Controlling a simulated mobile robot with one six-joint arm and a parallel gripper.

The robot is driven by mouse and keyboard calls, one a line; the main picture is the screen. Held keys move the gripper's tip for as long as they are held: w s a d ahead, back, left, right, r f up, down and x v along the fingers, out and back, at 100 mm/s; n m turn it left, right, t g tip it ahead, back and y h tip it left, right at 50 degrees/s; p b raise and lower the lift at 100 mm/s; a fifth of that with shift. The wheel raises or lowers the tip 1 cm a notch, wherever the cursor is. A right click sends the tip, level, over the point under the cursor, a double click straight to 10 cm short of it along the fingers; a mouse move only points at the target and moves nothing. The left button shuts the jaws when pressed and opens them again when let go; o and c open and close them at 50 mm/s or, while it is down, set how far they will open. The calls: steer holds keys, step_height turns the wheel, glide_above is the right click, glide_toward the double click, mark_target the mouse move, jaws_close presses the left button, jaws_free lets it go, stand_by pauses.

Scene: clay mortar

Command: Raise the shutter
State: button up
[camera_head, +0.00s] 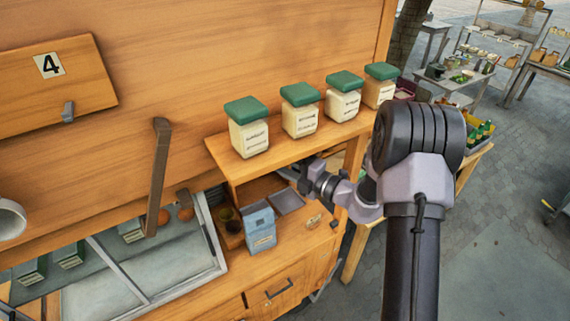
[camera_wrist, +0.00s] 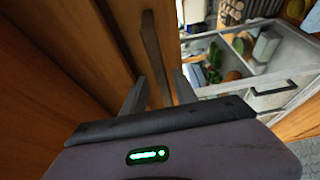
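A large upright wooden panel (camera_head: 230,60) fills the back of the head view; I cannot tell for sure whether it is the shutter. A long brown bar (camera_head: 158,178), like a handle, stands on its lower left part. My gripper (camera_head: 287,170) is under the jar shelf, right of the bar and apart from it, partly hidden by the shelf. In the wrist view my gripper (camera_wrist: 160,92) has its two fingers spread with nothing held. The bar (camera_wrist: 153,52) shows beyond and between the fingers, with wood panels (camera_wrist: 45,90) to the left.
Several green-lidded jars (camera_head: 343,97) stand on a wooden shelf (camera_head: 225,160) above my gripper. A blue-grey carton (camera_head: 260,229) stands on the counter below. A glass-topped case (camera_head: 150,265) lies at lower left. A board marked 4 (camera_head: 60,90) is at upper left.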

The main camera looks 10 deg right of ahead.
steer(key=b+v, duration=0.3)
steer(key=v, duration=1.4)
steer(key=shift+b, duration=0.3)
steer(key=shift+s, duration=0.15)
steer(key=s+a+f+n+g+y+b, duration=0.1)
steer(key=s+a+f+n+g+b, duration=0.35)
steer(key=a+n+b, duration=0.25)
steer(key=s+a+f+n+g+b, duration=0.3)
steer(key=a+f+n+g+b, duration=0.15)
steer(key=a+n+b, duration=0.2)
steer(key=s+a+f+n+g+h+b, duration=0.3)
steer(key=s+a+f+n+h+b, duration=0.15)
steer(key=s+f+n+b, duration=0.6)
steer(key=s+d+f+n+t+h+b, duration=0.1)
steer(key=f+n+t+h+b, duration=0.1)
steer(key=n+b, duration=0.4)
steer(key=s+d+f+n+t+h+b, duration=0.2)
steer(key=f+n+h+b, duration=0.2)
steer(key=n, duration=0.7)
step_height(320, 180, down, 3)
steer(key=shift+f+n+b, duration=0.15)
steer(key=shift+n+b, duration=0.25)
steer(key=shift+b, duration=0.6)
